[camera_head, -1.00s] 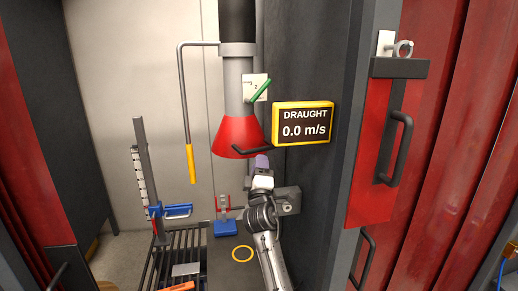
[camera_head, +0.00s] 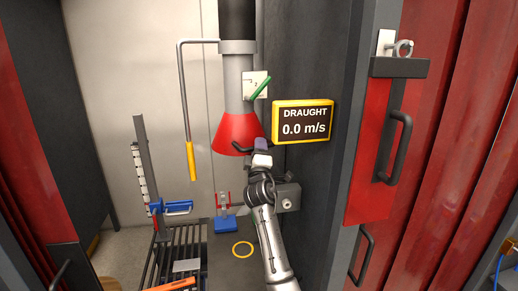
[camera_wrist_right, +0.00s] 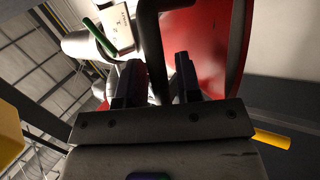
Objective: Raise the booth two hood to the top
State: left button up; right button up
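The hood is a red cone (camera_head: 232,130) under a grey pipe, with a dark bar handle (camera_head: 243,148) on its front lower part. In the right wrist view the red hood (camera_wrist_right: 218,50) fills the upper right and its dark handle (camera_wrist_right: 150,40) runs down between my fingers. My left gripper is out of view.
A yellow-framed draught sign (camera_head: 303,122) reads 0.0 m/s on the dark panel. A switch plate with a green lever (camera_head: 257,88) is on the pipe. A hanging rod with yellow grip (camera_head: 191,160), a blue clamp stand (camera_head: 172,208) and a yellow ring (camera_head: 242,250) are nearby.

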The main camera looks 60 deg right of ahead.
grip_shut()
notch_tip(320, 180, up, 5)
jog(key=p, duration=0.3)
jog(key=shift+p, duration=0.35)
jog(key=shift+f, duration=0.15)
jog(key=shift+o, duration=1.1)
grip_release()
jog(key=shift+f, duration=0.1)
